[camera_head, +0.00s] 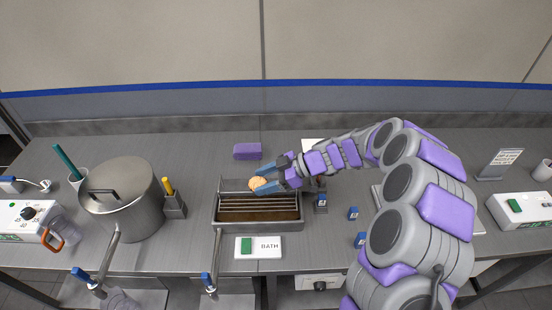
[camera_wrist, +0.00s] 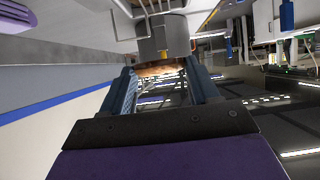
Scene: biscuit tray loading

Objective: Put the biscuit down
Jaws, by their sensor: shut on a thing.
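The biscuit (camera_head: 258,183) is round and golden brown. My gripper (camera_head: 263,180) is shut on it and holds it above the back part of the metal bath (camera_head: 258,227), over its wire rack (camera_head: 258,204). In the wrist view the biscuit (camera_wrist: 160,70) shows as a thin brown edge between the far ends of my gripper's two blue fingers (camera_wrist: 165,80). I cannot tell how high the biscuit is above the rack.
A lidded steel pot (camera_head: 135,215) stands to the left, with a grey holder (camera_head: 175,206) beside it. A purple block (camera_head: 247,151) lies behind the bath. A BATH label box (camera_head: 270,247) sits in front. Small blue items (camera_head: 353,213) stand to the right.

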